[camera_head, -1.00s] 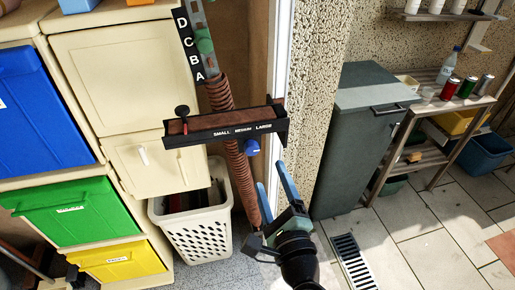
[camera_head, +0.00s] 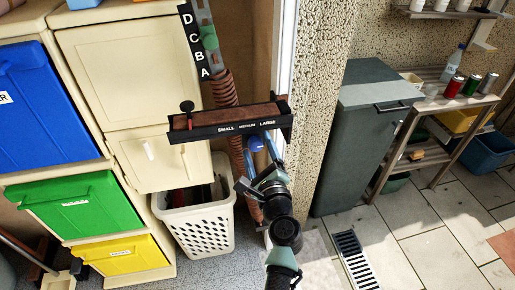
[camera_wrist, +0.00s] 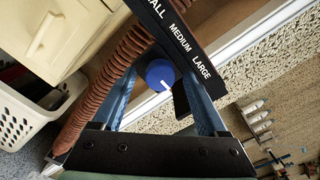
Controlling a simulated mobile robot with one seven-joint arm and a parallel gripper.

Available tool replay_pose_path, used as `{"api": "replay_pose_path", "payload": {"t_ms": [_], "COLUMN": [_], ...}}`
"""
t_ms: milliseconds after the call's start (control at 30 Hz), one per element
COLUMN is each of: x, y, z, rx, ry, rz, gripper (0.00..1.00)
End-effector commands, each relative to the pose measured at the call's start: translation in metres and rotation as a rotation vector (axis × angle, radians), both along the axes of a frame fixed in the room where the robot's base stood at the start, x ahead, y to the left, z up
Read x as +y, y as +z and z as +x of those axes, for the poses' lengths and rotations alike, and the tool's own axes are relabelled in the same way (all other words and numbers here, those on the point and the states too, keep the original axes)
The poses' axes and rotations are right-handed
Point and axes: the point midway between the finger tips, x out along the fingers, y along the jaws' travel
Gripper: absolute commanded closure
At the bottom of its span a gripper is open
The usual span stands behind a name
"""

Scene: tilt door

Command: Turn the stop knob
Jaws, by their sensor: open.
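A round blue knob (camera_head: 255,144) with a white mark sits under the dark bar (camera_head: 230,123) labelled SMALL, MEDIUM, LARGE. In the wrist view the fingers (camera_wrist: 160,86) lie on either side of the knob with gaps on both sides. I cannot tell whether the tips are level with the knob in depth.
A brown ribbed column (camera_head: 224,88) runs behind the bar beside a strip lettered A to D with a green knob (camera_head: 209,39). A black knob (camera_head: 187,107) tops the bar's left end. A white basket (camera_head: 205,237) stands below. A grey bin (camera_head: 357,140) stands right of the wall.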

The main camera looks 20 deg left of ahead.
Motion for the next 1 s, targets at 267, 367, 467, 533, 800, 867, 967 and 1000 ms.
{"api": "replay_pose_path", "payload": {"t_ms": [267, 367, 467, 533, 800, 867, 967, 1000], "x": [0.0024, 0.0022, 0.0021, 0.0021, 0.002, 0.002, 0.002, 0.0019], "y": [0.0001, 0.0001, 0.0001, 0.0001, 0.0, -0.0001, -0.0004, -0.0006], "z": [0.003, 0.0028, 0.0028, 0.0028, 0.0027, 0.0027, 0.0027, 0.0027], "rx": [0.0, 0.0, 0.0, 0.0, 0.0, -0.001, -0.004, -0.007], "ry": [0.0, 0.0, 0.0, 0.0, 0.0, 0.0, 0.0, 0.0], "rz": [0.0, 0.0, 0.0, 0.0, 0.0, -0.001, -0.006, -0.01], "gripper": [0.24, 0.3, 0.48, 0.6, 1.0, 1.0, 1.0, 1.0]}}
